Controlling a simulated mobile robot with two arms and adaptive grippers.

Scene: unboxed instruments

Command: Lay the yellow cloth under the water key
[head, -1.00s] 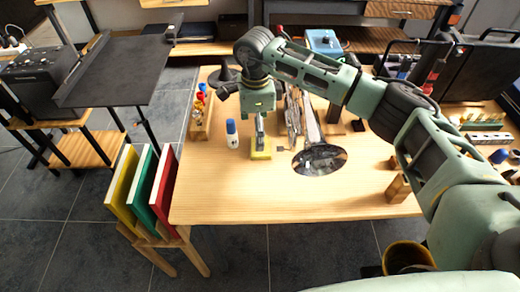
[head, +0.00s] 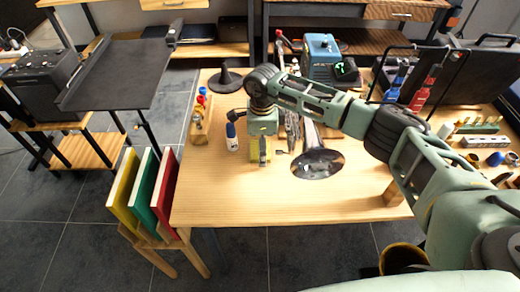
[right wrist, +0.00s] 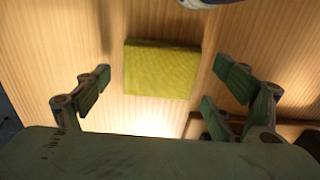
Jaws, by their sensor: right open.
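The yellow cloth (right wrist: 161,70) is a small folded block lying flat on the wooden table. In the head view, only its edge (head: 254,157) shows beside my right gripper (head: 264,153). The right wrist view shows my right gripper (right wrist: 163,90) open and empty above the cloth, with its fingers apart on either side of it. A silver trumpet-like instrument (head: 317,163) lies just right of the cloth, its bell toward the table's front. Its water key cannot be made out; my arm covers part of the instrument. My left gripper is not in view.
A white bottle with a blue cap (head: 232,137) stands close left of my right gripper. A wooden holder with coloured items (head: 199,125) is at the table's left. A wooden block (head: 397,190) stands to the right. The table's front is clear.

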